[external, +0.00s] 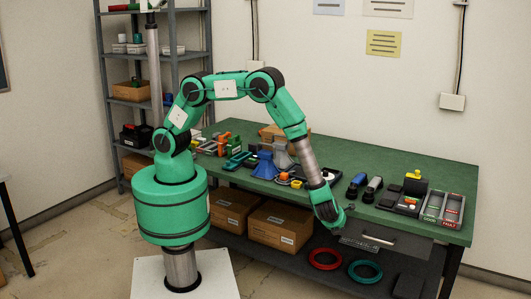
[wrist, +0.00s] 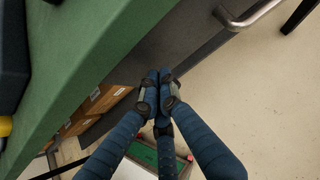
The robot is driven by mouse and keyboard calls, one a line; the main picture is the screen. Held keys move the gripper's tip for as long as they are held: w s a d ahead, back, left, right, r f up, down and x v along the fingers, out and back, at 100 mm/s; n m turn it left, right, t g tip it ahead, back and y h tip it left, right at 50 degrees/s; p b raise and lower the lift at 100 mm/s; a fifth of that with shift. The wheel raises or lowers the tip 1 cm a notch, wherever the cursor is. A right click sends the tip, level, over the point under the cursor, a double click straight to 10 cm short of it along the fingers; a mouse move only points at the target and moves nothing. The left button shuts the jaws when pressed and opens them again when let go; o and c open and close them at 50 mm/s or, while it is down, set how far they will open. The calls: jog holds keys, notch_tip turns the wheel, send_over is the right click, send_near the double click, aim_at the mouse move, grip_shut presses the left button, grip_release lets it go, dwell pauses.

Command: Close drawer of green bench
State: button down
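The green bench (external: 262,187) stands along the wall. Its dark grey drawer (external: 405,243) is under the front edge at the right and appears to jut out from it; I cannot tell exactly how far. A metal bar handle (external: 367,240) is on the drawer front. In the wrist view the drawer (wrist: 190,38) and handle (wrist: 248,17) are at the top, beyond my fingers. My gripper (external: 333,213) is at the bench's front edge, left of the handle. In the wrist view its dark blue fingers (wrist: 160,78) are together with nothing between them, apart from the handle.
The floor in front of the drawer is clear.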

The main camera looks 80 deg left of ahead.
jog(key=s+d+f+p+v, duration=0.1)
jog(key=p+v, duration=0.1)
jog(key=v, duration=1)
jog(key=shift+f, duration=0.25)
jog(key=shift+s+d, duration=0.1)
jog(key=shift+s, duration=0.05)
jog(key=s+a+r+n+g+h, duration=0.15)
jog(key=a+r+n, duration=0.25)
jog(key=a+r, duration=0.45)
jog(key=s+a+r+n+g, duration=0.15)
jog(key=a+r+n, duration=0.4)
jog(key=r, duration=0.65)
jog(key=s+a+r+n, duration=0.2)
jog(key=a+r+n, duration=0.2)
jog(key=a+r, duration=0.5)
jog(key=s+a+r+n+h, duration=0.2)
jog(key=s+a+r+n, duration=0.45)
jog(key=s+r, duration=0.55)
jog(key=s+a+r+n+t+h, duration=0.1)
jog(key=s+a+r+n, duration=0.1)
jog(key=s, duration=0.5)
jog(key=s+a+r+n+t+h, duration=0.1)
jog(key=s+a+r+n+h, duration=0.1)
jog(key=s+r+n, duration=0.2)
jog(key=shift+s+n, duration=0.5)
jog(key=shift+s, duration=1.4)
jog(key=shift+r, duration=0.1)
